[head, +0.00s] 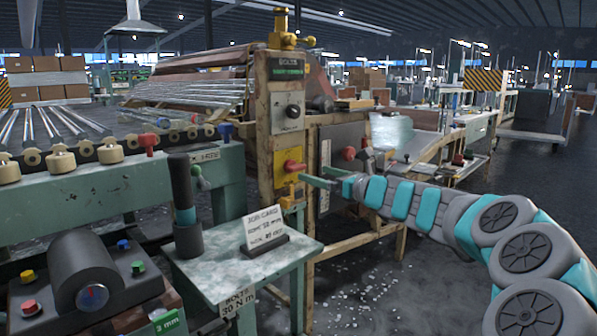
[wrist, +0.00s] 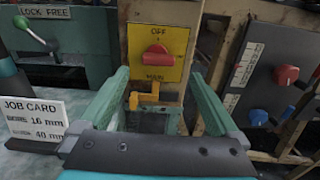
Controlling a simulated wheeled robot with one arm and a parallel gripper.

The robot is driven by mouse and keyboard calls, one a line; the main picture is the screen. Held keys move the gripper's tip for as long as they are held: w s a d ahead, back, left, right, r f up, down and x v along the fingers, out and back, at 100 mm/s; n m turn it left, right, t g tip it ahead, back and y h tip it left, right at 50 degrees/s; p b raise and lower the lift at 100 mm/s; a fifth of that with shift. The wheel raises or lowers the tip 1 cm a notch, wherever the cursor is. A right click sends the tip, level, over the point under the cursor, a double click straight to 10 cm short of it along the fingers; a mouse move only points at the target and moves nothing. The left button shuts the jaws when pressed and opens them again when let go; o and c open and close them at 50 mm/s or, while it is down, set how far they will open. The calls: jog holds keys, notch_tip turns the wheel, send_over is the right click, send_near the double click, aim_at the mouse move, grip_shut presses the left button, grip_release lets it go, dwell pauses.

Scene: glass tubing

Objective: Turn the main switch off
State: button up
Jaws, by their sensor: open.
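The main switch is a red knob (wrist: 156,55) on a yellow plate (wrist: 176,72) marked OFF above and MAIN below. The knob's grip lies roughly horizontal, not pointing up at OFF. In the head view the red knob (head: 294,166) is on the machine's cream post. My gripper (wrist: 160,76) is open and empty, with one green finger on each side of the plate's lower part. In the head view my gripper (head: 317,174) reaches in from the right, close to the plate. I see no contact with the knob.
An orange bracket-like part (wrist: 145,98) sits just below the plate, between my fingers. A panel with red and blue knobs (wrist: 262,70) is at right. A job card (wrist: 32,118) and a green-handled lever (wrist: 38,38) are at left. A small table (head: 240,262) stands in front.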

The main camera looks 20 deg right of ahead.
aim_at(300, 169)
jog(key=x, duration=0.5)
jog(key=shift+w+a+f, duration=0.1)
jog(key=shift+f, duration=0.05)
jog(key=shift+w+a, duration=0.2)
jog(key=shift+w, duration=0.35)
jog(key=c, duration=1.4)
jog(key=shift+o, duration=0.2)
